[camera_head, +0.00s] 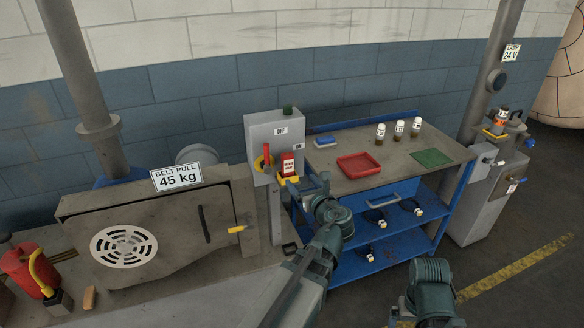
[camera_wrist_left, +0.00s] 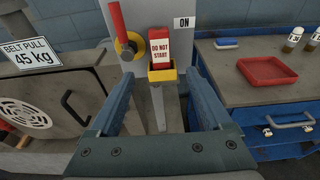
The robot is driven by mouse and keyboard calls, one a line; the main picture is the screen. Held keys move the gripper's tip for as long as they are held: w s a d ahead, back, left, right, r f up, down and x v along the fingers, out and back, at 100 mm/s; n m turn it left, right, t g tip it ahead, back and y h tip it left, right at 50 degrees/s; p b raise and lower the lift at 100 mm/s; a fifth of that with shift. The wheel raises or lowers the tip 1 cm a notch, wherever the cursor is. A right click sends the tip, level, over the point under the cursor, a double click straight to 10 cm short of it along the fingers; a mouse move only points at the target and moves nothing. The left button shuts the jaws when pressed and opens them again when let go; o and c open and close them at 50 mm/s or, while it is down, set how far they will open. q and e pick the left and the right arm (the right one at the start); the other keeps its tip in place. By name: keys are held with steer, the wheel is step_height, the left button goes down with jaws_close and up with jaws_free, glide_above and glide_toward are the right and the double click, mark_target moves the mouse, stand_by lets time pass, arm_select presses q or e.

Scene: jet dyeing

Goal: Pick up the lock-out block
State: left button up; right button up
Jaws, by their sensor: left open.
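The lock-out block is a red block (camera_head: 288,162) with a white label. It stands upright in a yellow holder (camera_head: 289,180) on the front of the grey switch box (camera_head: 274,135). In the left wrist view the block (camera_wrist_left: 160,47) reads "DO NOT START" and sits in the yellow holder (camera_wrist_left: 162,74). My left gripper (camera_head: 305,187) is open and empty, just in front of and below the block. In the left wrist view its fingers (camera_wrist_left: 160,95) spread to either side, with the block beyond them. My right gripper is out of view; only part of that arm shows.
A red lever (camera_head: 267,156) with a yellow collar is close left of the block. A workbench (camera_head: 330,175) with a red tray (camera_head: 359,166), several bottles and a green mat (camera_head: 431,158) stands right. The "BELT PULL" machine (camera_head: 180,215) is left.

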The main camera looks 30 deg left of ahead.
mark_target(289, 166)
arm_select(q)
steer(key=b+x, duration=0.1)
steer(key=x, duration=0.7)
steer(key=shift+f+b, duration=0.1)
steer(key=shift+b, duration=0.2)
steer(key=shift+w+a, duration=0.2)
steer(key=shift+a, duration=0.05)
steer(key=b+x, duration=0.1)
steer(key=x, duration=0.4)
steer(key=shift+w, duration=0.1)
jaws_close()
